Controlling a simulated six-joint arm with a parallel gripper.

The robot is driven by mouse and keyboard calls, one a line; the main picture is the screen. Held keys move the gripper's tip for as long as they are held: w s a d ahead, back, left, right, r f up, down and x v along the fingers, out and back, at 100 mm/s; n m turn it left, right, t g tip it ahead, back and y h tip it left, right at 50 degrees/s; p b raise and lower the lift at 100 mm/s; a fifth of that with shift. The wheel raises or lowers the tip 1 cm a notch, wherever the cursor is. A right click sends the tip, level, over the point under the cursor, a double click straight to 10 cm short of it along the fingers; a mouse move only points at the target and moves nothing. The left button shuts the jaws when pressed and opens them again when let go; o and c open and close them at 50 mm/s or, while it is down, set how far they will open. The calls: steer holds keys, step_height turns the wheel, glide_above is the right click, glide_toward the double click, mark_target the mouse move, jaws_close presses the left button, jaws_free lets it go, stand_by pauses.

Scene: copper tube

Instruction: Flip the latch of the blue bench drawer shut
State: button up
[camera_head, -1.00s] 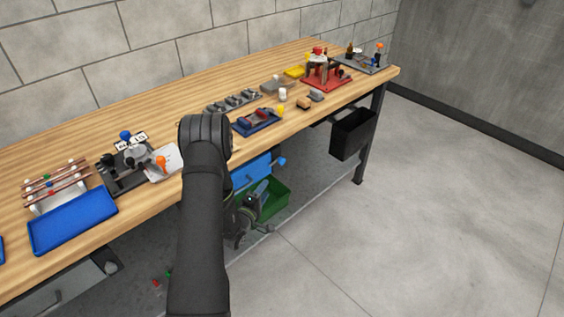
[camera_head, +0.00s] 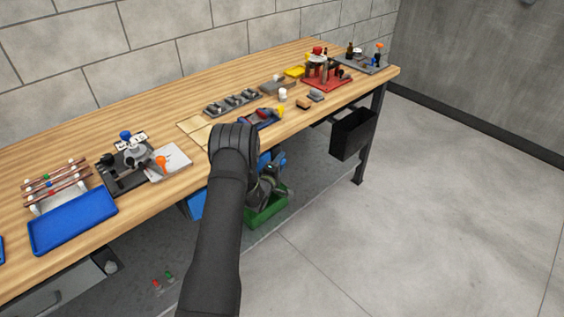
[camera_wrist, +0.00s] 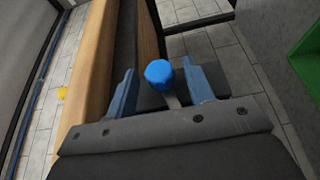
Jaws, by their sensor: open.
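The blue bench drawer (camera_head: 196,205) is under the front edge of the bench, and my arm covers most of its front. The latch's blue knob (camera_head: 283,160) shows at the drawer's right end in the head view. In the wrist view the round blue knob (camera_wrist: 159,72) on a short grey stem sits between my gripper's two fingers. My gripper (camera_wrist: 159,66) is open, with one finger on each side of the knob. The knob looks nearer the right finger; whether they touch I cannot tell. In the head view my fingertips are hard to make out.
The wooden bench top (camera_head: 90,150) runs above the drawer, its edge close to my left finger in the wrist view. A green bin (camera_head: 266,210) stands below my wrist. A black bin (camera_head: 352,134) hangs further right. The floor in front is clear.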

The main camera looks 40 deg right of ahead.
steer(key=shift+w+d, duration=0.25)
steer(key=shift+d, duration=0.45)
steer(key=c, duration=1)
steer(key=shift+r+m+g+y, duration=0.15)
steer(key=shift+m+g+y, duration=0.2)
steer(key=shift+y, duration=0.45)
steer(key=shift+m+g+y, duration=0.25)
steer(key=shift+y, duration=0.35)
steer(key=o, duration=1)
